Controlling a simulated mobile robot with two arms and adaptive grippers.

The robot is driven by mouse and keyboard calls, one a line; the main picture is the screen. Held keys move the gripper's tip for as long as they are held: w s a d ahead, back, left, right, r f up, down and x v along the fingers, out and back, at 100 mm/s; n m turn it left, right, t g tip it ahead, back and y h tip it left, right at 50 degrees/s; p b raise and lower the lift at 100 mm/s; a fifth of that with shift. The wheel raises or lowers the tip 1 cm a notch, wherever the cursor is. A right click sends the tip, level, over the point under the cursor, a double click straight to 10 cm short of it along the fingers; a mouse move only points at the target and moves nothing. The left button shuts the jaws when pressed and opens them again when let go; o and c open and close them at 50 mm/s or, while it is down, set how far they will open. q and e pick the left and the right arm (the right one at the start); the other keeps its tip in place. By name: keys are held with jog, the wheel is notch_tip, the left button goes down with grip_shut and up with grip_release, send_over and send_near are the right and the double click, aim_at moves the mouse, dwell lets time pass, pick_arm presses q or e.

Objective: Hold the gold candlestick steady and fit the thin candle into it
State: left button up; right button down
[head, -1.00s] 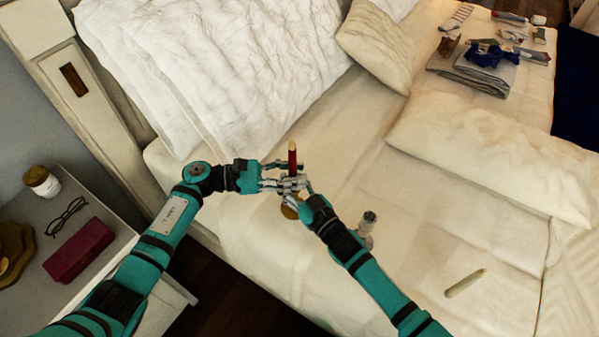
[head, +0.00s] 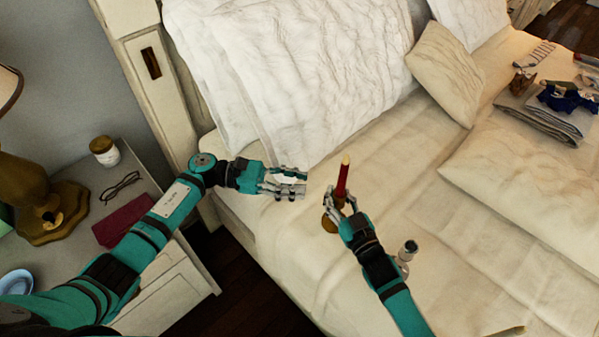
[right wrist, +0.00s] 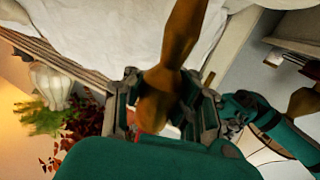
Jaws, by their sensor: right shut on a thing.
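The gold candlestick (head: 328,224) is on or just above the bed, held upright with a slight tilt. My right gripper (head: 341,203) is shut on it, and its fingers hide the upper part. The thin red candle (head: 343,178) stands up from the candlestick's top with a pale tip; the joint is hidden. My left gripper (head: 296,182) is open and empty, to the left of the candle and apart from it. In the right wrist view the gold candlestick (right wrist: 182,38) runs between the fingers of my right gripper (right wrist: 168,108).
A silver holder (head: 408,249) stands on the bed right of my right gripper. A pale candle (head: 512,331) lies at the bottom edge. Pillows (head: 290,75) are behind. The nightstand (head: 185,290) at the left carries a lamp (head: 45,200), glasses and a jar (head: 104,151).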

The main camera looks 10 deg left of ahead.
jog(key=c, duration=1.1)
grip_release()
